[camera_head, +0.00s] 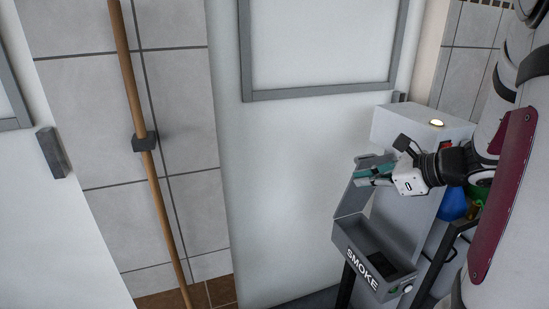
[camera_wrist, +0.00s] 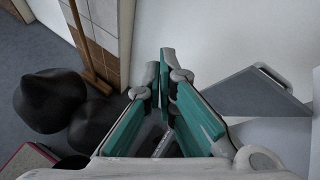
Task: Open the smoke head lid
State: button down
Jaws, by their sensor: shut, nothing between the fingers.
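The grey smoke box (camera_head: 368,258), marked SMOKE on its front, is at the lower right of the head view. Its top is open and a dark recess shows inside. Its grey lid (camera_head: 352,203) stands raised and tilted at the back of the box. My gripper (camera_head: 359,178), with teal fingers, is shut and empty close to the lid's upper part; I cannot tell whether they touch. In the wrist view my gripper (camera_wrist: 161,68) has its fingertips together. A grey panel with a slotted handle (camera_wrist: 245,92), apparently the lid, is to their right, apart from them.
A taller grey housing (camera_head: 425,130) with a round light stands behind the box. Blue (camera_head: 453,205) and green items lie right of it, partly hidden by my arm. A wooden pole (camera_head: 148,160) leans along the tiled wall at left. Free room lies left of the box.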

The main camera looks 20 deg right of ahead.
aim_at(375, 164)
jog(key=s+d+f+m+t+h, duration=0.1)
jog(key=d+f+m+h, duration=0.2)
jog(key=d, duration=0.5)
jog(key=s+d+f+m+h, duration=0.2)
jog(key=d+m, duration=0.3)
jog(key=d, duration=0.2)
jog(key=w+f, duration=0.3)
jog(key=w, duration=0.9)
jog(key=shift+w+d+f, duration=0.15)
jog(key=shift+w+d, duration=0.1)
jog(key=shift+d, duration=0.2)
jog(key=shift+w, duration=0.1)
jog(key=w, duration=0.1)
jog(key=w+r+b, duration=0.1)
jog(key=w, duration=0.1)
jog(key=w+b, duration=0.1)
jog(key=shift+w+d+r, duration=0.15)
jog(key=shift+w+r, duration=0.1)
jog(key=shift+r, duration=0.1)
jog(key=shift+s, duration=0.1)
